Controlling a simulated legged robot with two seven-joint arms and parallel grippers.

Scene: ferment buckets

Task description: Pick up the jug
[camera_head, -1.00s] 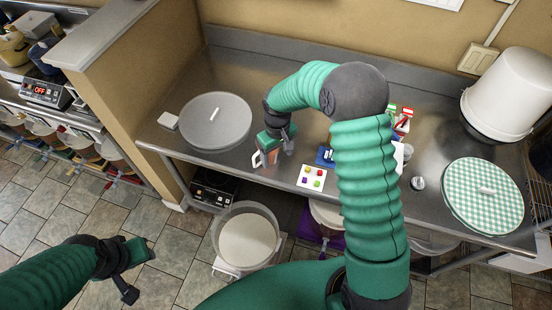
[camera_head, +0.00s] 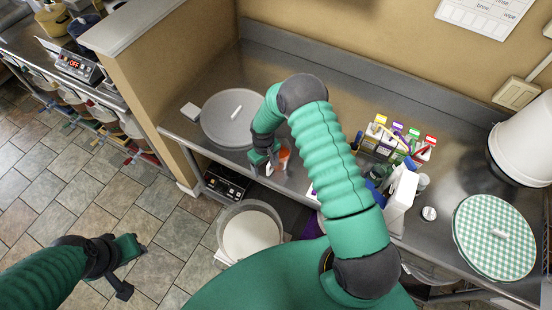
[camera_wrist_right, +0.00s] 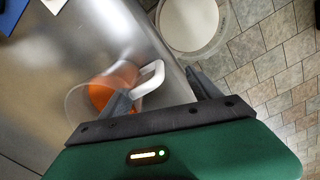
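The jug (camera_wrist_right: 104,90) is clear with orange contents and a white handle (camera_wrist_right: 152,76). In the head view the jug (camera_head: 284,154) stands near the counter's front edge, partly hidden by my right gripper. My right gripper (camera_head: 262,166) is at the jug's left, on the handle side. In the right wrist view the right gripper (camera_wrist_right: 157,84) is open, with the handle showing between its spread fingers. I cannot tell whether a finger touches it. My left gripper (camera_head: 136,266) is open and empty above the tiled floor, at lower left.
A round grey lid (camera_head: 215,132) lies on the counter left of the jug. An open bucket (camera_head: 250,232) stands below the counter edge. A box with coloured cards (camera_head: 385,140), a white carton (camera_head: 401,197) and a checkered lid (camera_head: 480,255) are to the right.

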